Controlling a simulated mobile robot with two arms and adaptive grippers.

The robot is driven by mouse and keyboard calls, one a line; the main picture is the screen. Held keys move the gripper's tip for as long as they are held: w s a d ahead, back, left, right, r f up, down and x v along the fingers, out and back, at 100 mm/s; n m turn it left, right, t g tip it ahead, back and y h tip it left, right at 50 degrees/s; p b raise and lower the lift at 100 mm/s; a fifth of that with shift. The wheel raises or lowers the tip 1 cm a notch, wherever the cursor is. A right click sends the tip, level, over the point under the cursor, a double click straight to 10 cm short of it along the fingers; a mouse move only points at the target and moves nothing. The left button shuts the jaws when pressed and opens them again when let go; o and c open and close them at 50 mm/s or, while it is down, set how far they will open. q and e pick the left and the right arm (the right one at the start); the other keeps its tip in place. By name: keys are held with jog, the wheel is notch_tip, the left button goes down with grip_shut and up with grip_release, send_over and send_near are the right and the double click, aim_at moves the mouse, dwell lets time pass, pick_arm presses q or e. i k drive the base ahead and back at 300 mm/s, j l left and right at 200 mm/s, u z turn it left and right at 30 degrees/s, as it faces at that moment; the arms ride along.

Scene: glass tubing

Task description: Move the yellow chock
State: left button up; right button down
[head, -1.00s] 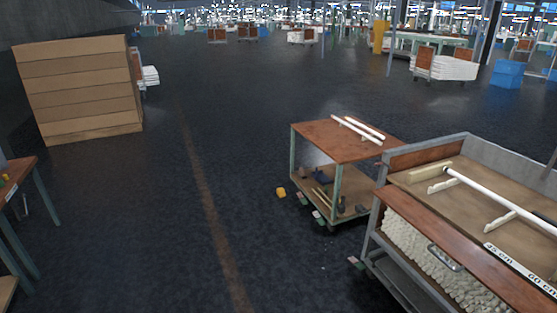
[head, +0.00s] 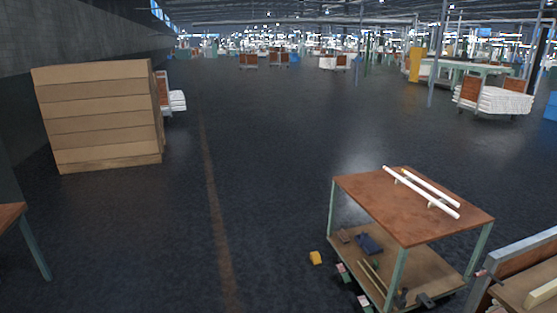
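The yellow chock (head: 316,258) is a small yellow block on the dark floor. It lies just left of the lower shelf of a wooden-topped cart (head: 400,205), apart from the cart's nearest wheel as far as I can see. Neither of my grippers shows in the head view.
White tubes (head: 422,192) lie on the cart's top, and tools lie on its lower shelf. Another bench (head: 520,275) stands at the lower right. A brown box stack (head: 100,115) and a table corner (head: 12,215) are at the left. The floor between is clear.

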aim_at(315, 258)
jog(key=i, duration=2.1)
